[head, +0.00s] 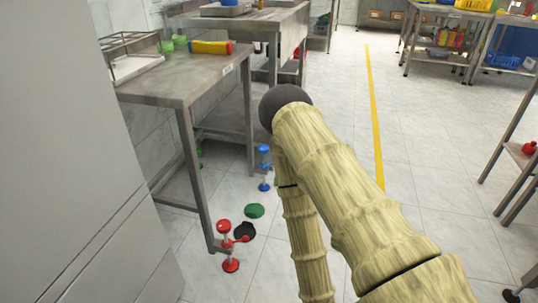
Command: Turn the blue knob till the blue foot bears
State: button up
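The blue knob (264,149) sits at the top of a thin upright stem beside a leg of the grey metal table. The blue foot (263,187) is the disc at the bottom of that stem, at floor level; I cannot tell whether it presses on the floor. A smaller blue part shows on the stem between them. My arm stands just right of the blue foot and knob in the head view, bent at a dark joint, with a link running down past the lower edge. My gripper does not show.
The grey metal table (180,82) carries a rack, green cups and a yellow-red box. A red knob (223,226) and red foot (231,265) stand at its near leg. A green disc (254,211) and black disc (245,231) lie on the floor. The aisle at right is clear.

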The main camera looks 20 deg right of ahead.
aim_at(263, 149)
jog(key=z, duration=0.65)
jog(key=i, duration=1.5)
jog(key=u, duration=0.55)
